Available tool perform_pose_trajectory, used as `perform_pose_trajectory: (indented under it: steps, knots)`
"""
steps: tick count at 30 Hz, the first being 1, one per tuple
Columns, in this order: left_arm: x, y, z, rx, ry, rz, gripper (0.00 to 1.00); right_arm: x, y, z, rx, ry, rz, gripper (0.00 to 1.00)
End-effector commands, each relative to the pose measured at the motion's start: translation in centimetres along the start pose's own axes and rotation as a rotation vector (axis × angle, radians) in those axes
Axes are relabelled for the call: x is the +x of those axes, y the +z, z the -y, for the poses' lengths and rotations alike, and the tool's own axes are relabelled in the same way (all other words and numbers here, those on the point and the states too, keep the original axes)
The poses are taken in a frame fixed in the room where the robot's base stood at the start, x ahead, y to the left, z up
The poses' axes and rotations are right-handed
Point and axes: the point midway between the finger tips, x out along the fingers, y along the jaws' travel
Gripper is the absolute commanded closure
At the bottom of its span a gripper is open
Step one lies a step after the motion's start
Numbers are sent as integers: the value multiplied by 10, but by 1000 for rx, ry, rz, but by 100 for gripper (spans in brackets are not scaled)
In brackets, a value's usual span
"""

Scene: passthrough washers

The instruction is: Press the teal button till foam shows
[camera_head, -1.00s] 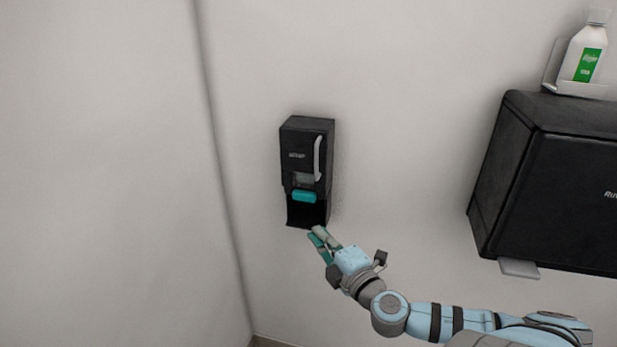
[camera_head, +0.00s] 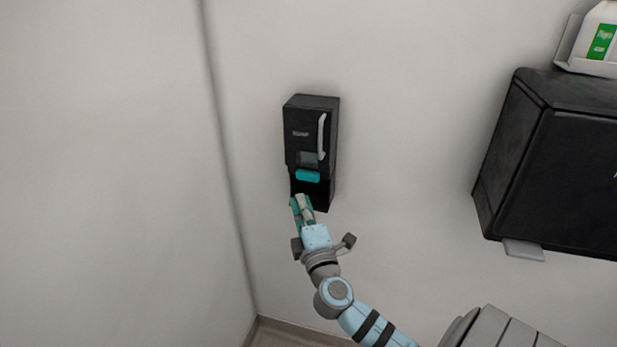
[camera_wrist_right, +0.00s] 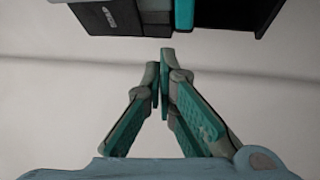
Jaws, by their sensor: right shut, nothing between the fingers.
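The teal button (camera_head: 308,175) is on the front of a black wall dispenser (camera_head: 311,130), below its small window. In the right wrist view the dispenser (camera_wrist_right: 120,18) is at the top edge, with the teal button (camera_wrist_right: 184,14) partly cut off. My right gripper (camera_head: 301,199) is shut and empty, its fingertips just below the button at the dispenser's lower bay. In the right wrist view my right gripper (camera_wrist_right: 165,58) has its fingertips together, apart from the button. I see no foam. My left gripper is not in view.
A large black wall unit (camera_head: 560,165) with a grey tab below it is at the right. A white bottle (camera_head: 601,40) with a green label stands on a bracket above it. The wall left of the dispenser is bare, with a corner there.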

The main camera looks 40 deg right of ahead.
Motion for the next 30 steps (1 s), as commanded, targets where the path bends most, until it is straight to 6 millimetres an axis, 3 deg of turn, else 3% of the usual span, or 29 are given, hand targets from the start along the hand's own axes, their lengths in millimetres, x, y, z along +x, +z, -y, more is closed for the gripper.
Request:
perform_pose_trajectory:
  steps: [3, 7, 20, 30]
  knots:
    - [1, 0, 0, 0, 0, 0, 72, 0, -26, 18, -283, 2, -20, 100]
    - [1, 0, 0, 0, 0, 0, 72, 0, -32, 17, -491, 26, -52, 100]
    - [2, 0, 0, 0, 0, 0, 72, 4, -28, 19, -503, 25, -52, 100]
    - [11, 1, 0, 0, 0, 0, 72, 41, -4, 27, -504, 26, -51, 100]
